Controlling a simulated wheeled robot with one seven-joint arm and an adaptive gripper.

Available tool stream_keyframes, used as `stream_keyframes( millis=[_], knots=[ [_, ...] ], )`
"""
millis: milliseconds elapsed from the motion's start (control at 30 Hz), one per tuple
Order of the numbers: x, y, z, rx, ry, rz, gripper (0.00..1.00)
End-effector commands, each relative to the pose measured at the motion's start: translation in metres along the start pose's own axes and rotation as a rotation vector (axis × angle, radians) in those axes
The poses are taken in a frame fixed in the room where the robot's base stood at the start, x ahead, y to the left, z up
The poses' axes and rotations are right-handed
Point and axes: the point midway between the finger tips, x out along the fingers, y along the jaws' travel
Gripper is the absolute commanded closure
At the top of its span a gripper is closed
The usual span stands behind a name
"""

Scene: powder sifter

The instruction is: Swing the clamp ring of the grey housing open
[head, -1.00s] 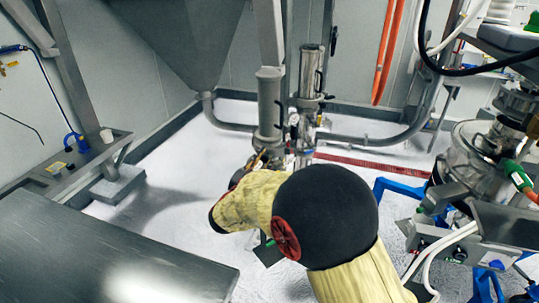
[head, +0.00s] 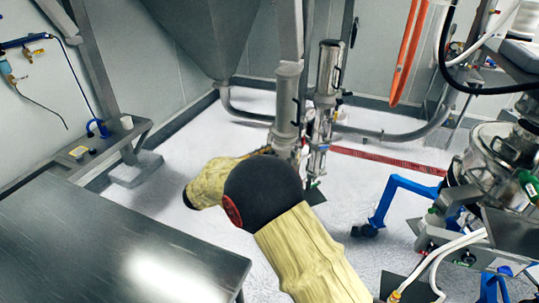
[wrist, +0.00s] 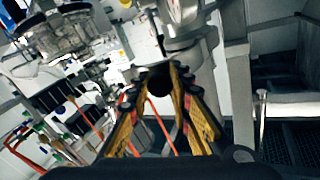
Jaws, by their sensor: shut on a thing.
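The grey housing (head: 287,105) is an upright grey cylinder beside a shinier steel tube, in the middle of the head view. It fills the top middle of the wrist view (wrist: 183,25). My gripper (wrist: 160,76) has its yellow and black fingers drawn together at the housing's lower edge. A small dark rounded piece shows between the fingertips, apparently part of the clamp ring; the ring's outline is not clear. In the head view my yellow-sleeved arm reaches to the housing's lower end and hides most of the gripper and the ring.
A dark metal table (head: 110,235) fills the lower left. A blue wheeled frame (head: 393,200) and steel machinery (head: 490,160) stand at right. A large hopper (head: 205,35) hangs behind left of the housing. White floor is open between table and housing.

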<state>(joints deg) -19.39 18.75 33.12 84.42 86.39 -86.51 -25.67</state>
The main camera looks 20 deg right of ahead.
Motion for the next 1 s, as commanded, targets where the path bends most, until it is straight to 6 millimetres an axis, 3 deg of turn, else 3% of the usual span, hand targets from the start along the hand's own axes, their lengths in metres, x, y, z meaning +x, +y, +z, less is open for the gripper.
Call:
stream_keyframes(
  millis=[567,600,900,1000],
  knots=[
    [-0.0008,-0.0016,-0.0001,0.001,0.006,0.017,1.00],
    [-0.0008,-0.0017,-0.0001,0.001,0.006,0.017,0.78],
    [-0.0011,-0.0017,0.0001,0.001,0.006,0.016,0.61],
    [-0.0011,-0.0017,0.0001,0.001,0.006,0.016,0.60]
  ],
)
